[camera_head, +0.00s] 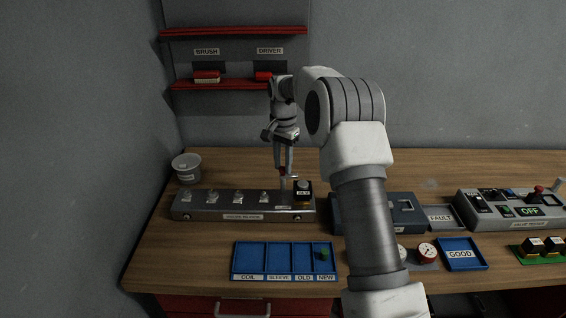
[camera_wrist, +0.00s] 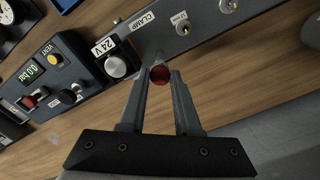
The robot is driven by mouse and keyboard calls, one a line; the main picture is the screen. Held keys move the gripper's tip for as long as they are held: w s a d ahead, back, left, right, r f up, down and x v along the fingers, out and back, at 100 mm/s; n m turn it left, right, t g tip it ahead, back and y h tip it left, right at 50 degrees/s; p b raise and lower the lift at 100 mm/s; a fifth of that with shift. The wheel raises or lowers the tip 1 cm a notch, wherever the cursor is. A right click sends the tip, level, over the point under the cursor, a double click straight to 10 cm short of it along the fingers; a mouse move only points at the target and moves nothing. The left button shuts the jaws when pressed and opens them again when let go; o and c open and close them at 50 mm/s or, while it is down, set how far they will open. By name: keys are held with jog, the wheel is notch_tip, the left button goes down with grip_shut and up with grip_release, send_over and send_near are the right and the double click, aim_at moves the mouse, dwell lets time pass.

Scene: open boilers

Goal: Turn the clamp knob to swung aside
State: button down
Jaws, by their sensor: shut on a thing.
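The clamp knob is a small red ball (camera_wrist: 160,73) beside the silver bar fixture's CLAMP label (camera_wrist: 137,22). In the wrist view it sits between my fingertips. My gripper (camera_head: 283,170) points down over the right end of the silver fixture (camera_head: 240,205) and is shut on the red knob. A little red shows at the fingertips in the head view, above a thin grey post. The knob's shaft is mostly hidden by the fingers.
A black 24V box (camera_head: 304,190) with a silver knob stands close to the right of my gripper. A blue compartment tray (camera_head: 285,245) lies in front. A grey cup (camera_head: 187,168) stands at left. A blue-grey test box (camera_head: 400,212) is at right, partly behind my arm.

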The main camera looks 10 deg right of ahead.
jog(key=n+p, duration=0.1)
jog(key=n, duration=0.2)
jog(key=shift+r+n, duration=0.15)
jog(key=shift+n, duration=0.25)
jog(key=n+p, duration=0.1)
jog(key=n, duration=0.3)
jog(key=shift+n, duration=0.3)
jog(key=n+p, duration=0.1)
jog(key=n, duration=0.3)
jog(key=shift+n, duration=0.3)
jog(key=shift+n+p, duration=0.3)
jog(key=shift+n, duration=1.6)
jog(key=c, duration=0.6)
grip_release()
